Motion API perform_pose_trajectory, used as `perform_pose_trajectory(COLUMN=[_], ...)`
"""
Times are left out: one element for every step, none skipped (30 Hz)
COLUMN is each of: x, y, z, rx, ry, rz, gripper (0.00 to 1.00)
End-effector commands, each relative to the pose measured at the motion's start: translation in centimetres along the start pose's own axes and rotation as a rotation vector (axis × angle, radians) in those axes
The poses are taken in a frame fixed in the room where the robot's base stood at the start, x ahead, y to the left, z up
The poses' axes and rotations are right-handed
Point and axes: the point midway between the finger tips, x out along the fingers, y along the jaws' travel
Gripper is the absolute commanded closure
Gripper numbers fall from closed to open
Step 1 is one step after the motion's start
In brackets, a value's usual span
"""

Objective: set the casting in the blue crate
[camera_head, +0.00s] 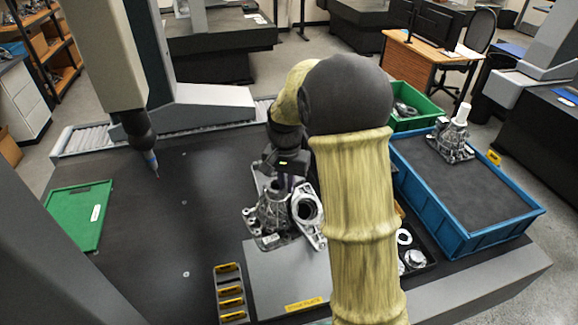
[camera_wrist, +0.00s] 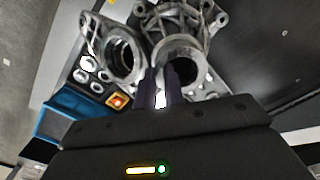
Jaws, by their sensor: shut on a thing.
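A grey metal casting (camera_head: 272,212) with a ribbed, cone-like body and a flanged base stands upright at the edge of the grey plate, below my gripper (camera_head: 284,180). A part with a round bore (camera_head: 307,206) sits right beside it; I cannot tell whether it is separate. In the wrist view my gripper (camera_wrist: 163,92) has its fingers close together at the rim of the casting's (camera_wrist: 185,50) upper opening, shut on it. The blue crate (camera_head: 480,243) is at the right with a dark floor. A similar casting (camera_head: 452,140) with a white post stands at its far end.
A green bin (camera_head: 436,117) with metal parts stands behind the blue crate. A black tray (camera_head: 428,263) of rings lies between plate and crate, partly hidden by my arm. A yellow-marked rack (camera_head: 230,295) is in front. A probe column (camera_head: 140,128) hangs over the left table.

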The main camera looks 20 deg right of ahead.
Motion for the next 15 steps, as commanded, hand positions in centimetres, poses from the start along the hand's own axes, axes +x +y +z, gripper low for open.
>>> perform_pose_trajectory(x=[0.1, 0.7, 1.4, 2.0, 2.6, 3.4, 3.9, 4.5, 5.2, 5.8, 6.3, 7.0, 7.6, 8.1, 8.8], y=[-0.2, -0.2, -0.3, -0.4, -0.4, -0.5, -0.5, -0.5, -0.5, -0.5, -0.5, -0.4, -0.3, -0.3, -0.2], z=[-0.2, -0.3, -0.3, -0.4, -0.4, -0.4, -0.4, -0.4, -0.3, -0.2, -0.2, 0.0, 0.1, 0.2, 0.4], rx=[-0.029, -0.049, -0.075, -0.093, -0.113, -0.138, -0.157, -0.177, -0.202, -0.22, -0.24, -0.265, -0.284, -0.304, -0.329], ry=[-0.001, -0.001, -0.001, -0.001, -0.001, -0.001, -0.001, -0.001, -0.002, -0.001, -0.001, -0.001, -0.002, -0.002, -0.002], rz=[0.001, 0.001, 0.001, 0.001, 0.001, 0.001, 0.001, 0.001, 0.001, 0.001, 0.001, 0.001, 0.001, 0.001, 0.001], gripper=[1.0, 1.0, 1.0, 1.0, 1.0, 1.0, 1.0, 1.0, 1.0, 1.0, 1.0, 1.0, 1.0, 1.0, 1.0])
